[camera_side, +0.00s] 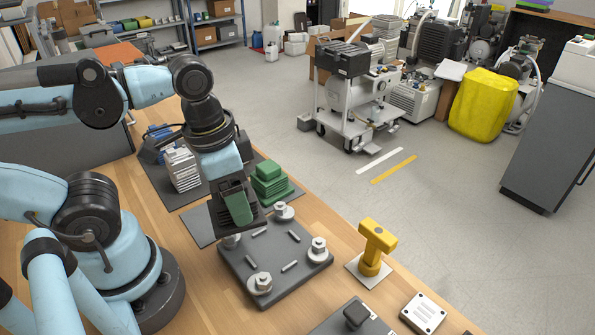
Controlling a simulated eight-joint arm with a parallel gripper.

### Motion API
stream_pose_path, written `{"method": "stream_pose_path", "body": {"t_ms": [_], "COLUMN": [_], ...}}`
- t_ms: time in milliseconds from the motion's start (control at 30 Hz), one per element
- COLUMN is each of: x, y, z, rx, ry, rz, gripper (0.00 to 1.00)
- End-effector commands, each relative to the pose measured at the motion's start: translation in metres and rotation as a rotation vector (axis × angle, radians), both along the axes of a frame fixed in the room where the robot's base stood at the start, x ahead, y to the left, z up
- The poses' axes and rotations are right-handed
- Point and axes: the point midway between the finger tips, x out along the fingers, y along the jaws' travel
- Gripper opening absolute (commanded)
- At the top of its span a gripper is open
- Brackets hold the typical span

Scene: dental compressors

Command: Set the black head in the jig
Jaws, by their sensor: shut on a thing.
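My gripper (236,206) points down from the blue wrist and is shut on a dark block, which I take to be the black head (257,216). A green pad-like piece on the gripper covers part of the block, so its full shape is hidden. The jig (242,268) is a dark square plate with light clamp knobs near its corners and several short metal pins on top. The head is over the jig's back left edge and looks raised above it, slightly tilted. Whether it touches the back left knob, I cannot tell.
Green finned blocks (268,180) and pale finned blocks (182,168) stand on dark mats behind the jig. A yellow T-shaped piece (376,245) stands to its right. A white holed plate (423,313) and a black knob (356,314) lie in front.

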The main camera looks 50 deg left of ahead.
Motion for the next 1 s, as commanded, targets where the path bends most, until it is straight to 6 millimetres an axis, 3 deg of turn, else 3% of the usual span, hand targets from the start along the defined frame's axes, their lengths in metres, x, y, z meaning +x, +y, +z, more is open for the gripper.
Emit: {"method": "stream_pose_path", "body": {"t_ms": [600, 800, 1000], "x": [0.035, 0.041, 0.042], "y": [-0.031, -0.037, -0.039], "z": [-0.014, -0.018, -0.022], "rx": [-0.001, -0.001, -0.002], "ry": [-0.001, -0.001, -0.001], "rz": [-1.012, -1.22, -1.291], "gripper": [0.17, 0.17, 0.17]}}
